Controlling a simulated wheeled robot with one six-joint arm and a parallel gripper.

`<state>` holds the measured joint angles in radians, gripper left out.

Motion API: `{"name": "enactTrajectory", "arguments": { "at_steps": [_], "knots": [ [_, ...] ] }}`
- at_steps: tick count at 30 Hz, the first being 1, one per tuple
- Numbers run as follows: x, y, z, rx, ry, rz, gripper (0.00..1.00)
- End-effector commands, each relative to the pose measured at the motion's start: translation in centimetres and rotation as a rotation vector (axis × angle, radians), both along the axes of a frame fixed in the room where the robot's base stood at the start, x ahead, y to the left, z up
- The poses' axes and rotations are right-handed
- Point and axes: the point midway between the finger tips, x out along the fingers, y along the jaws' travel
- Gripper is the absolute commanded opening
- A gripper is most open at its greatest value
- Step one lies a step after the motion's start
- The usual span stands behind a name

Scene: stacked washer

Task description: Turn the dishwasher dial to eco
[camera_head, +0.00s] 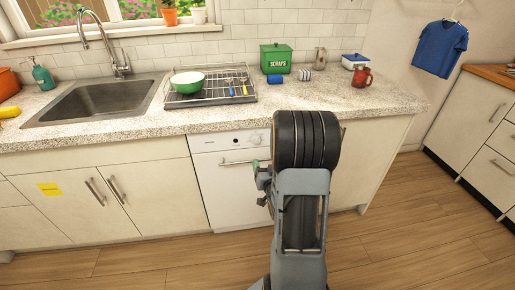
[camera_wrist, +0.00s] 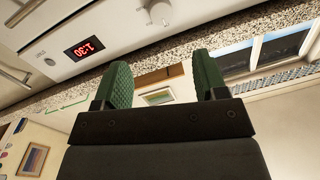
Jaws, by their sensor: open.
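The white dishwasher (camera_head: 228,190) stands under the counter, left of my arm. In the wrist view the pale round dial (camera_wrist: 155,14) is at the top, beyond and roughly between the green fingertips of my gripper (camera_wrist: 163,75). My gripper is open and empty, with its fingers apart from the dial. A red lit display (camera_wrist: 84,49) on the panel appears to read 1:30. The dial's pointer and setting labels are too small or unclear to read.
The dishwasher's bar handle (camera_head: 238,162) runs below the panel, close to my gripper. The speckled counter (camera_head: 220,117) overhangs above. A dish rack (camera_head: 210,96) with a green bowl stands on it, left of a green scraps bin (camera_head: 275,59). The floor in front is clear.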

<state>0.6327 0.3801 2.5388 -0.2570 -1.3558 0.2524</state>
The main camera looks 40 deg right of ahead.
Motion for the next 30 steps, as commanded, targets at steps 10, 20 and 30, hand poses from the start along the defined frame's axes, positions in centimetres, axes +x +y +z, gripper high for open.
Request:
{"name": "enactTrajectory", "arguments": {
  "at_steps": [10,20,30],
  "knots": [
    [4.2,-1.6,0.1,0.001,-0.001,0.000,0.66],
    [9.6,-3.7,0.1,0.001,0.000,0.000,0.66],
    [11.7,-4.6,0.1,0.000,0.001,-0.001,0.66]
  ]
}}
